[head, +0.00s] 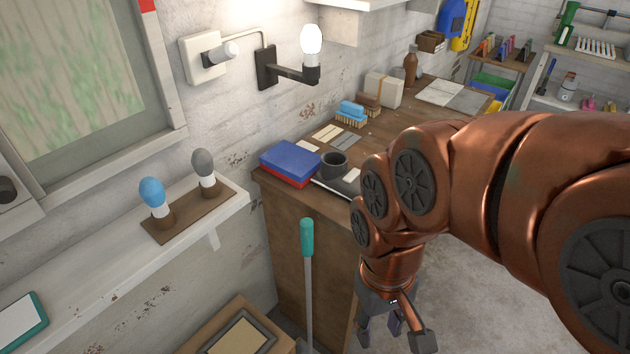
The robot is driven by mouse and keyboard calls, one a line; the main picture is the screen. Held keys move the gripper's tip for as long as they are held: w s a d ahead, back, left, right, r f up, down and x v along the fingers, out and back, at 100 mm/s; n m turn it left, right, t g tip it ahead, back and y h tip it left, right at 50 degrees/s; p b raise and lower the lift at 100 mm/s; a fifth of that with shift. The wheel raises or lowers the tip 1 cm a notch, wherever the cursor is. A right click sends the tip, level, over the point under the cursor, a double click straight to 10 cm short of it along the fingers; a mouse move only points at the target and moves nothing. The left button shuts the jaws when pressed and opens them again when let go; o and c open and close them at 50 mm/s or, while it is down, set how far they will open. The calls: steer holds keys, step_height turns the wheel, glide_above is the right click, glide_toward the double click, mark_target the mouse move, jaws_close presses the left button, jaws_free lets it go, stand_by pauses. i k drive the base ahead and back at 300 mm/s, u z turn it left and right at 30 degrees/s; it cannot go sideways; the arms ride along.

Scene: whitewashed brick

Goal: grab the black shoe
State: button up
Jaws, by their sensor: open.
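My gripper (393,336) hangs at the bottom, right of centre, pointing down beside the front of the wooden workbench (300,235). Its fingers are spread apart and I see nothing held between them. My copper-coloured arm covers the right side of the picture and hides part of the bench top and the floor beyond it.
A white shelf (120,260) runs along the left wall. Grey floor (465,260) lies open to the right.

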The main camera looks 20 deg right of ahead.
mark_target(333, 176)
steer(key=u, duration=3.05)
steer(key=k, duration=0.95)
steer(key=z, duration=1.3)
